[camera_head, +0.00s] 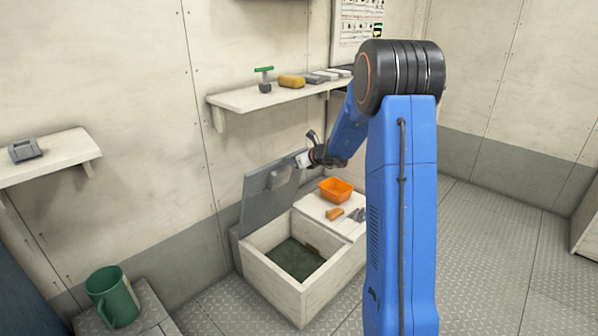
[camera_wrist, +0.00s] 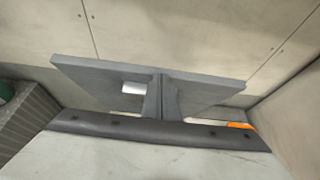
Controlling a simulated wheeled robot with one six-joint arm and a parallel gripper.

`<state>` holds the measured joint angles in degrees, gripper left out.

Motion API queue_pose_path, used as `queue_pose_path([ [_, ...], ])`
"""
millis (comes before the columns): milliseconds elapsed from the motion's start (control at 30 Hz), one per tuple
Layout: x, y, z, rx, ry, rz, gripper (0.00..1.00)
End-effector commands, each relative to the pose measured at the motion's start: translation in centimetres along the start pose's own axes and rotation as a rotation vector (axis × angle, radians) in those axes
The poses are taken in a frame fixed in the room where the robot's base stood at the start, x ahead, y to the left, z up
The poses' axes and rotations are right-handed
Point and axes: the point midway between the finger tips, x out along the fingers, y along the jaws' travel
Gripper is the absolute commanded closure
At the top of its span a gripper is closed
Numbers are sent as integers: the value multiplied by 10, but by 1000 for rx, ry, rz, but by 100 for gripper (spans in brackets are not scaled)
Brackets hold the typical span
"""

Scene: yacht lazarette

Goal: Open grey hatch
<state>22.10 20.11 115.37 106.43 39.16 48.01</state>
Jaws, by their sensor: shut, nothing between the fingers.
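The grey hatch (camera_head: 262,198) stands raised, tilted up and back toward the wall behind a pale box (camera_head: 276,285). The box's dark interior (camera_head: 296,258) is uncovered. My gripper (camera_head: 303,160) is by the hatch's upper right edge. In the wrist view the hatch (camera_wrist: 95,78) spans the middle, behind my gripper's shut, empty fingers (camera_wrist: 163,80). Whether the fingers touch the hatch is unclear.
An orange bin (camera_head: 336,189) and small items sit on the bench top right of the opening. A wall shelf (camera_head: 262,98) holds several objects above. A green mug (camera_head: 113,298) stands front left. The patterned floor (camera_head: 480,250) at right is clear.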

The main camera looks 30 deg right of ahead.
Motion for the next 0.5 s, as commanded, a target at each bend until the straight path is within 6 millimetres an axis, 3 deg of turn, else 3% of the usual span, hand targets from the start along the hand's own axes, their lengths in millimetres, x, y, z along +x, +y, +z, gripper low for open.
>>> queue_pose_path([
  [100, 27, 1, 27, -2, -3, 2, 100],
  [300, 68, 1, 60, -1, -3, 2, 100],
  [500, 84, 0, 72, 1, -3, 0, 100],
])
